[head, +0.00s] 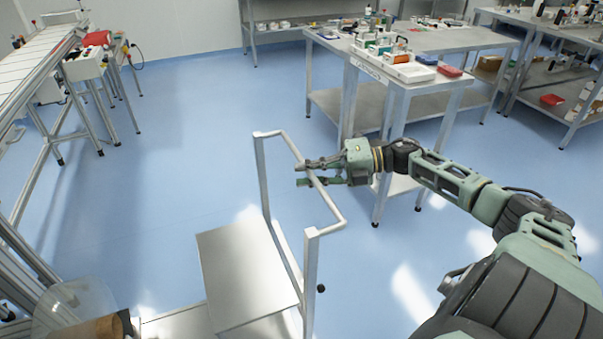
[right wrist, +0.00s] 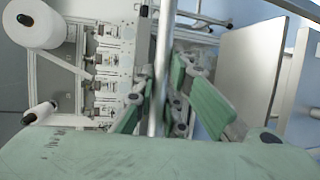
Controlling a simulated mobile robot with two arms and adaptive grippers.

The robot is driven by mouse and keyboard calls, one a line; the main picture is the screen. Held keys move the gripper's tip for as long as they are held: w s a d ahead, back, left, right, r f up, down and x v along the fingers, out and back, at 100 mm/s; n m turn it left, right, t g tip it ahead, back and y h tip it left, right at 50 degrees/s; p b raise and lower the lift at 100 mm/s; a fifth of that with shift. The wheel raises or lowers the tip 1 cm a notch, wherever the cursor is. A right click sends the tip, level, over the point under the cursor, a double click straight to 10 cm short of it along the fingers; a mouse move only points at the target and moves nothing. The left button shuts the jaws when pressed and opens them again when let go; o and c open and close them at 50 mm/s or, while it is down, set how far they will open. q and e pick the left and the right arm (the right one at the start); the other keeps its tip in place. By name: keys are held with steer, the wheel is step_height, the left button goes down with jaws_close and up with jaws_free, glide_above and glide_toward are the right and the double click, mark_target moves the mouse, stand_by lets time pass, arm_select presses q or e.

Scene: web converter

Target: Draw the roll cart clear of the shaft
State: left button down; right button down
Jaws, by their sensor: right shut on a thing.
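The roll cart (head: 236,262) stands at the lower middle of the head view, with a flat metal deck and an upright handle frame. My right gripper (head: 312,173) is shut on the cart's handle bar (head: 323,197). In the right wrist view the handle bar (right wrist: 161,70) runs upright between the fingers (right wrist: 157,92), and the cart's deck (right wrist: 247,65) shows to the right. At the lower left of the head view a brown roll core (head: 92,331) shows beside a clear round part; I cannot tell whether the shaft is there. My left gripper is not in view.
A metal table (head: 433,87) with boxes and bottles stands behind the handle, close to my right arm. A conveyor frame (head: 38,55) stands at the left. The blue floor between them is clear. White rolls (right wrist: 36,24) on a machine show in the right wrist view.

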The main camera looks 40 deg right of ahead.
steer(key=shift+r, duration=0.1)
steer(key=c, duration=1.8)
jaws_free()
steer(key=shift+d, duration=0.2)
steer(key=v, duration=1.2)
